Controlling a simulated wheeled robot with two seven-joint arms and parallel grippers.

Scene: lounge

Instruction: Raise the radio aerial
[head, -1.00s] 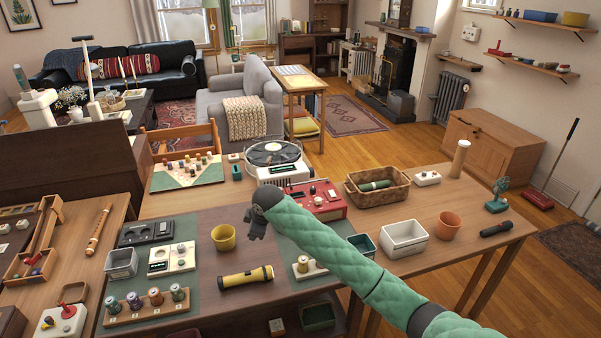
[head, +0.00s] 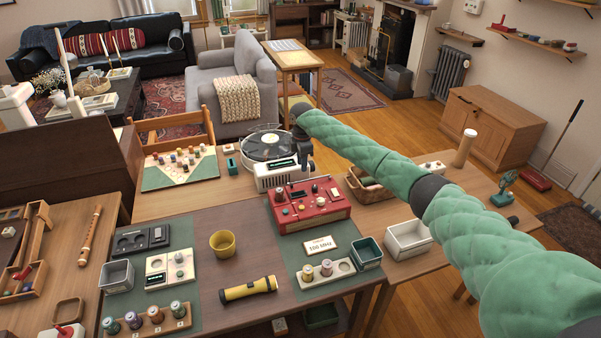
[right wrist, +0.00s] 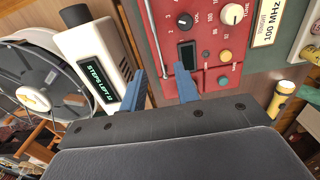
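The red radio (head: 310,212) sits on the table right of centre, with its knobs and small display facing up. It also shows in the right wrist view (right wrist: 215,60). Its aerial (right wrist: 154,30) is a thin silver rod lying folded along the radio's edge beside the record player. My right gripper (head: 303,168) is above the radio's far edge in the head view. In the right wrist view its two blue fingers (right wrist: 162,88) are apart, with the rod's lower end appearing between them. I cannot tell whether they touch it. My left gripper is out of view.
A 100 MHz card (head: 320,245) lies in front of the radio. A yellow cup (head: 222,243) stands left.

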